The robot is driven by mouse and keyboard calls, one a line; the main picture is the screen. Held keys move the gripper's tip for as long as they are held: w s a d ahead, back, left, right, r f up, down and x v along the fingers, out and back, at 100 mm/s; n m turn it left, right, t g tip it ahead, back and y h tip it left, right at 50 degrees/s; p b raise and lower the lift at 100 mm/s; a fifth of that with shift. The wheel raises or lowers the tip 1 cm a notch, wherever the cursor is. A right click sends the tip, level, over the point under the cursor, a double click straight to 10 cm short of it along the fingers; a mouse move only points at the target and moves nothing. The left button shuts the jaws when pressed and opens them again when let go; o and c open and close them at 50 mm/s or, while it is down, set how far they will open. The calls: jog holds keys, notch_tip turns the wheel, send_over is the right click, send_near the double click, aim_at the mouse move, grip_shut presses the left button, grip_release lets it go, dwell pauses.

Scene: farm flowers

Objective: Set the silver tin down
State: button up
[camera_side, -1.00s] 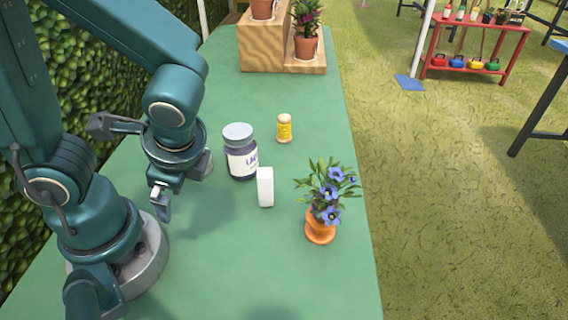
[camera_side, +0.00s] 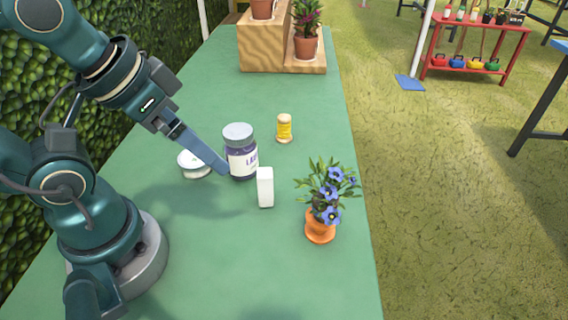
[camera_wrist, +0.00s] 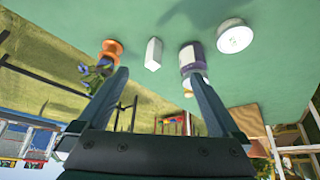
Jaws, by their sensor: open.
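The silver tin (camera_side: 194,164) is a low round tin with a pale lid. It rests on the green table, left of the jar, and it also shows at the upper right of the wrist view (camera_wrist: 235,38). My gripper (camera_side: 222,168) is over the table, and in the side view its finger tips overlap the jar's left edge. In the wrist view my gripper (camera_wrist: 157,75) has its two fingers spread with nothing between them. The tin lies outside the fingers there.
A dark jar with a white label (camera_side: 240,153), a white box (camera_side: 265,187), a yellow bottle (camera_side: 284,128) and a potted blue flower (camera_side: 320,225) stand nearby. A wooden step stand (camera_side: 268,50) is at the far end. The front of the table (camera_side: 250,285) is clear.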

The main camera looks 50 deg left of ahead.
jog(key=m+g+y, duration=0.1)
jog(key=m+g, duration=0.3)
jog(key=m, duration=0.4)
send_over(196, 163)
jog(key=w+d, duration=0.2)
jog(key=w, duration=0.1)
notch_tip(196, 163, down, 5)
jog(key=shift+n+g+h, duration=0.5)
jog(key=shift+n+g, duration=0.1)
jog(key=shift+g, duration=0.2)
jog(key=a+f, duration=0.1)
jog(key=s+a+f, duration=0.1)
jog(key=f, duration=0.1)
jog(key=s+a+f, duration=0.1)
jog(key=a+f, duration=0.1)
jog(key=shift+a+f, duration=0.1)
jog(key=shift+s+f, duration=0.1)
jog(key=shift+f, duration=2.4)
jog(key=shift+c, duration=0.3)
jog(key=shift+r, duration=0.1)
jog(key=c, duration=1.2)
